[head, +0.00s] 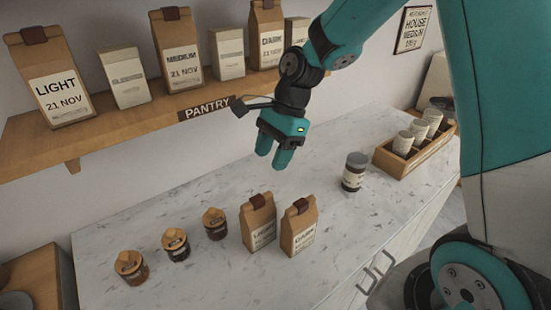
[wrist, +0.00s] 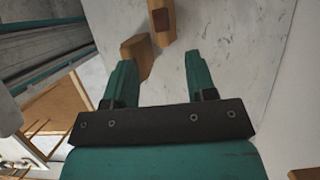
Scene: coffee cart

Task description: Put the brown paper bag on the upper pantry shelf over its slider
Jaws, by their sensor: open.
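Two small brown paper bags stand upright on the marble counter: a left bag (head: 259,226) and a right bag (head: 299,229), each with a dark brown top clip and a pale label. The right label seems to read DARK; the left is hard to read. My gripper (head: 275,152) is open and empty, above and behind the bags, below the shelf edge. In the wrist view, my gripper (wrist: 157,63) has one bag (wrist: 137,50) beyond its left finger, partly hidden, and another bag (wrist: 163,22) farther off. The pantry shelf (head: 135,122) is on the wall; no slider can be made out.
The shelf holds larger bags marked LIGHT (head: 52,85), MEDIUM (head: 182,58) and DARK (head: 266,40), with pale boxes (head: 124,76) between them. Lidded jars (head: 131,267) stand left of the bags. A dark jar (head: 354,172) and a wooden cup crate (head: 418,160) stand right.

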